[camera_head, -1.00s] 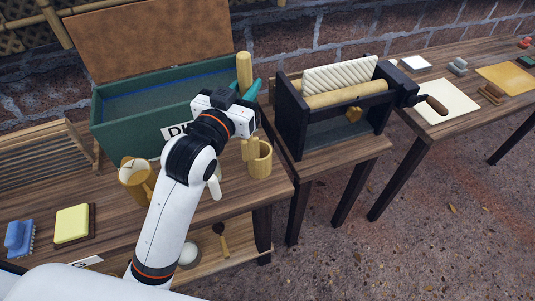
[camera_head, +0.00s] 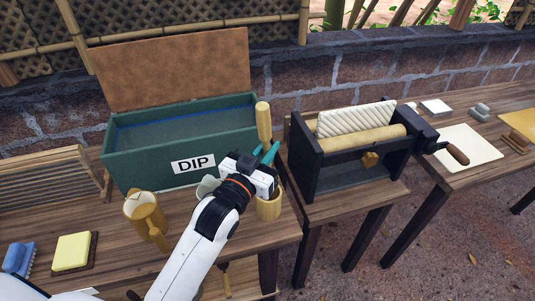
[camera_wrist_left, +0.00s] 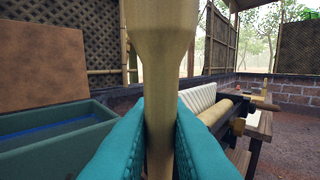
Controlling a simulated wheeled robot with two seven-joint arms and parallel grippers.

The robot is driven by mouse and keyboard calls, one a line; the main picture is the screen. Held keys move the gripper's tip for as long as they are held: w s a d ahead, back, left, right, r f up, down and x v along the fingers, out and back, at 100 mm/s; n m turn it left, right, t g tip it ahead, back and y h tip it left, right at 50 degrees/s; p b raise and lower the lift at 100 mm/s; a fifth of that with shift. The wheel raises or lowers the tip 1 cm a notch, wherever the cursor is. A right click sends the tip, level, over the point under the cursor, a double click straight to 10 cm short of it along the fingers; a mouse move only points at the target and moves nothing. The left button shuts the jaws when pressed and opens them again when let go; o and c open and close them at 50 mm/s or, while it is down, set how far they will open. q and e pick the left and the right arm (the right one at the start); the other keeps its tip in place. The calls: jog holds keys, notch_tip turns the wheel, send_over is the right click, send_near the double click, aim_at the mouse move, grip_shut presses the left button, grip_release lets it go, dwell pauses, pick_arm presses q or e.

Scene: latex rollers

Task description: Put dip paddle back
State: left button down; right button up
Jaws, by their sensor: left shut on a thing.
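The dip paddle's wooden handle (camera_head: 263,120) stands upright in the teal fingers of my left gripper (camera_head: 267,154). The left wrist view shows the handle (camera_wrist_left: 160,75) between both fingers (camera_wrist_left: 160,140), with its wide end up. The gripper is shut on it. Directly below the gripper is a round wooden cup (camera_head: 268,209) on the table, partly covered by my gripper. The paddle's lower end is hidden, so I cannot tell whether it is inside the cup. My right gripper is out of view.
A green DIP trough (camera_head: 140,170) with a raised brown lid stands behind left. The black-framed roller press (camera_head: 308,170) is close on the right. A wooden jug (camera_head: 147,215), a yellow sponge block (camera_head: 72,250) and a blue brush (camera_head: 18,257) stand left of my arm.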

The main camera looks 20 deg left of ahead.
pick_arm(q)
jog(key=c, duration=1.6)
grip_release()
notch_tip(320, 180, down, 2)
jog(key=shift+w+d+f+g, duration=0.1)
jog(key=shift+f+g, duration=0.1)
jog(key=shift+g, duration=0.1)
jog(key=shift+c, duration=0.2)
jog(key=o, duration=0.5)
jog(key=shift+w+f, duration=0.1)
jog(key=shift+w, duration=0.45)
jog(key=shift+c, duration=0.2)
jog(key=shift+s+r, duration=0.35)
jog(key=b+v, duration=0.1)
jog(key=v, duration=1.1)
jog(key=shift+w, duration=0.1)
jog(key=o, duration=1.2)
